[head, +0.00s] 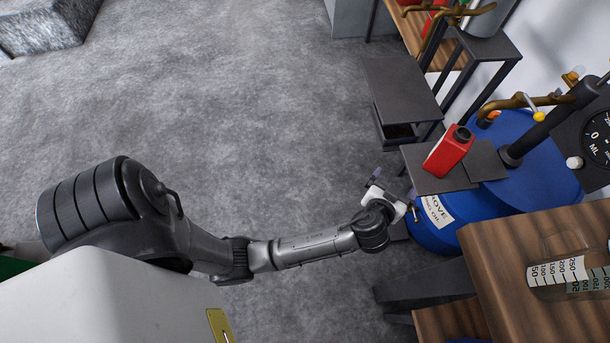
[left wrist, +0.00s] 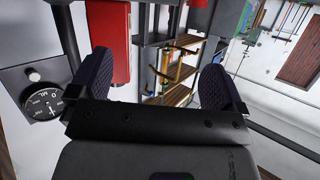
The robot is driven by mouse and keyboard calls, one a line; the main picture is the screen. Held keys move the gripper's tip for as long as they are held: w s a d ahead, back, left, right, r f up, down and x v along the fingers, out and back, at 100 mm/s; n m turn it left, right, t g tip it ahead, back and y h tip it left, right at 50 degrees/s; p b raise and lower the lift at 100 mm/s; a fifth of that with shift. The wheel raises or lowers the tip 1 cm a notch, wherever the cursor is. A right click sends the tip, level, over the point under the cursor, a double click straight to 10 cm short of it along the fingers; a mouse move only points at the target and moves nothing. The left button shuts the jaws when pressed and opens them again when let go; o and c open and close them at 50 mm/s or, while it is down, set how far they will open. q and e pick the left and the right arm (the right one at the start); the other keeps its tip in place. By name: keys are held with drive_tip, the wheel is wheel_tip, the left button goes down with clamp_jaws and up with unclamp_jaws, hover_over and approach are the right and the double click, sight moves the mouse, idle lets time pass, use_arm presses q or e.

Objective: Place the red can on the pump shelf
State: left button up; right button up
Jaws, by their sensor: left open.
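The red can (head: 446,152), with a dark cap, stands on the dark pump shelf (head: 432,183) beside the blue barrel. My left gripper (head: 374,186) is open and empty, just left of the shelf and apart from the can in the head view. In the left wrist view, a red upright body that looks like the can (left wrist: 121,45) shows beyond the left finger of the open left gripper (left wrist: 157,82), off-centre to the left. The can's lower part is partly hidden there. My right gripper is not in view.
The blue barrel (head: 535,190) carries a pump with a brass spout and a round gauge (head: 598,136). A wooden table (head: 505,265) with a measuring jug (head: 556,270) is at lower right. Dark stands (head: 400,85) are behind the shelf.

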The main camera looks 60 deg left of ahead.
use_arm(q)
drive_tip(key=s+a+f+m+g+h, duration=0.1)
drive_tip(key=s+a+f+g, duration=0.15)
drive_tip(key=s, duration=0.35)
drive_tip(key=s+a+f+m+g+h, duration=0.1)
drive_tip(key=s+f, duration=0.2)
drive_tip(key=s, duration=0.3)
drive_tip(key=s+d+m+g+h, duration=0.1)
drive_tip(key=s+m+g+h, duration=0.4)
drive_tip(key=s, duration=1.2)
drive_tip(key=shift+s+d+f, duration=0.25)
drive_tip(key=shift+s+f, duration=0.05)
drive_tip(key=shift+f, duration=0.1)
